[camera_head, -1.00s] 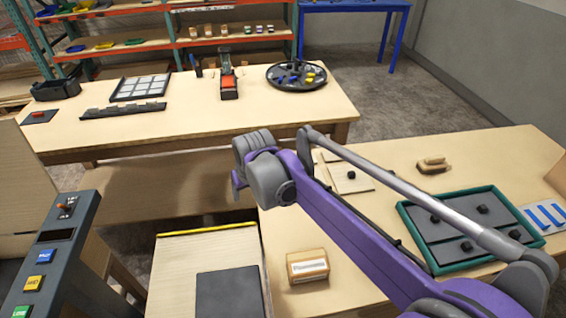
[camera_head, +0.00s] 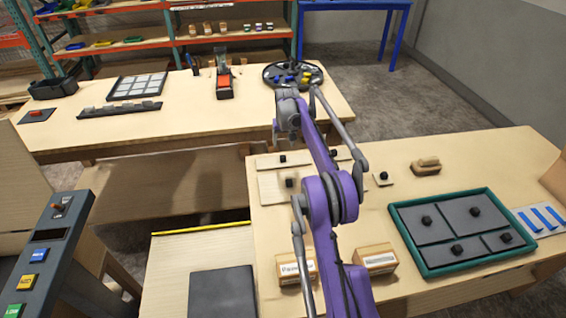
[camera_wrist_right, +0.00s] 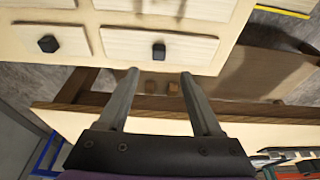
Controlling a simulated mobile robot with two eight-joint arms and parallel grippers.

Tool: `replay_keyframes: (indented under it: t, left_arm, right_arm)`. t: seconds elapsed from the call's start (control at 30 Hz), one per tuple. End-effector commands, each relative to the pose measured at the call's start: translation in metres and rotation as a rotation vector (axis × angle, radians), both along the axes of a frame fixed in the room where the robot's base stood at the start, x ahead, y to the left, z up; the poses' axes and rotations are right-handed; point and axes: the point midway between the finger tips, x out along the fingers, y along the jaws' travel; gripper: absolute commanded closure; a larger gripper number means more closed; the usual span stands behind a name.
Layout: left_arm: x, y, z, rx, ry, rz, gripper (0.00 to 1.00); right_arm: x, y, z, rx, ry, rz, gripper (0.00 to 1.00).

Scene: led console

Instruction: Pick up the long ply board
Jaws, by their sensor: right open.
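A long, thin pale ply board with a black knob (camera_wrist_right: 174,58) lies flat near the table's far edge in the right wrist view. It also shows in the head view as a strip (camera_head: 266,162), partly behind my right arm. My right gripper (camera_wrist_right: 158,74) is open and empty. Its fingertips point toward the long board's edge side, with the knob between them in the picture; they appear apart from the board. In the head view the fingers are not clear behind the wrist. My left gripper is not in view.
Another knobbed board (camera_wrist_right: 75,50) lies beside the long one. A squarer board (camera_head: 272,190) is nearer me. A green-rimmed tray (camera_head: 412,240) holds knobbed panels. Two small boxes (camera_head: 377,262) stand near the front. A wooden block (camera_head: 426,167) lies at right. A floor gap separates the back table (camera_head: 190,125).

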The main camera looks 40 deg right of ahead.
Motion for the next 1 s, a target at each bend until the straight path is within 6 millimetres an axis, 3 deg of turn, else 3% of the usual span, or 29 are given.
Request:
replay_keyframes:
  t: [0.2,0.6,0.93,1.0]
  left_arm:
    - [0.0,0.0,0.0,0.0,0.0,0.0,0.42]
    - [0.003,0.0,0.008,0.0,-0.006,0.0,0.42]
    - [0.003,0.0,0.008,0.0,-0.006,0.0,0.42]
    - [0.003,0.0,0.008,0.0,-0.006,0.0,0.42]
  right_arm:
    - [0.009,-0.004,-0.034,0.0,0.0,0.001,0.34]
    - [0.02,-0.013,-0.081,0.0,-0.001,0.001,0.34]
    - [0.021,-0.013,-0.091,0.0,0.0,0.001,0.34]
    - [0.021,-0.014,-0.091,0.0,0.0,0.001,0.45]
